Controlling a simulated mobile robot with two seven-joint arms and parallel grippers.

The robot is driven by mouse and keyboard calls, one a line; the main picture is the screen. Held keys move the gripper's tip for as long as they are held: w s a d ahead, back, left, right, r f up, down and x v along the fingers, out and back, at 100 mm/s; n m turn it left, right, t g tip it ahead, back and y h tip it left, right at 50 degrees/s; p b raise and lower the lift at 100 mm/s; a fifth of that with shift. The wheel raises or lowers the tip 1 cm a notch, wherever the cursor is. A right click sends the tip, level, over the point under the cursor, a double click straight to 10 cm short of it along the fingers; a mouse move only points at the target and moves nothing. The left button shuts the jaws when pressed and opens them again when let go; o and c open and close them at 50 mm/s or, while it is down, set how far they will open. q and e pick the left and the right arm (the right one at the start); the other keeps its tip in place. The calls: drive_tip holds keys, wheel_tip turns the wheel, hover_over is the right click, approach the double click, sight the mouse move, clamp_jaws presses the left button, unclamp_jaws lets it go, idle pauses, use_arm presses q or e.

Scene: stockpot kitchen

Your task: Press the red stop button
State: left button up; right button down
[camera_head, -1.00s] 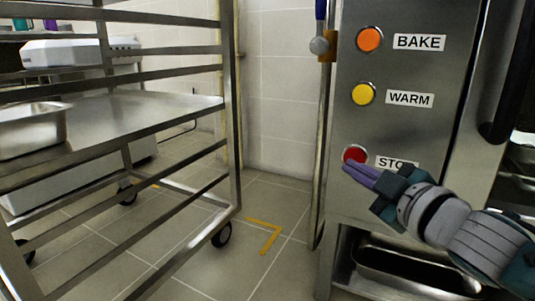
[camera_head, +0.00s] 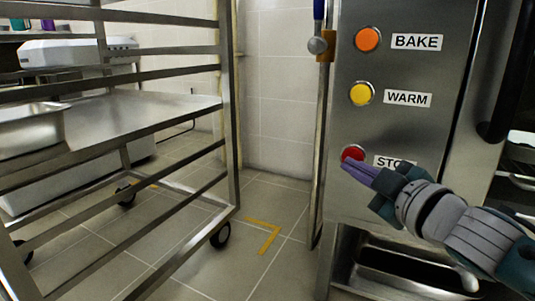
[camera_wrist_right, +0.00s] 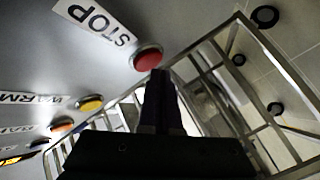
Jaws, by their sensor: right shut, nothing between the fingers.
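The red stop button (camera_head: 353,153) is the lowest of three round buttons on the steel oven panel. Its STOP label (camera_head: 388,162) is partly covered by my gripper. My right gripper (camera_head: 346,168) is shut and empty, its purple fingertips at the lower edge of the red button. In the right wrist view the red button (camera_wrist_right: 148,58) shows just beyond the fingertips (camera_wrist_right: 158,72). I cannot tell whether they touch it. My left gripper is not in view.
A yellow WARM button (camera_head: 361,93) and an orange BAKE button (camera_head: 368,39) sit above on the same panel. A wheeled steel rack (camera_head: 232,120) stands at the left. Tiled floor (camera_head: 270,205) is clear between rack and oven.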

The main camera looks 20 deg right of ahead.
drive_tip(key=shift+w+d, duration=0.1)
drive_tip(key=shift+d, duration=0.05)
drive_tip(key=shift+w+d, duration=0.25)
drive_tip(key=shift+d, duration=0.05)
idle(0.8)
idle(0.3)
drive_tip(key=shift+s+a+p, duration=0.3)
drive_tip(key=shift+s+a, duration=0.25)
drive_tip(key=shift+a, duration=0.05)
drive_tip(key=s+a+p, duration=0.1)
drive_tip(key=s+a, duration=0.2)
drive_tip(key=shift+s+a, duration=0.1)
drive_tip(key=shift+a, duration=0.3)
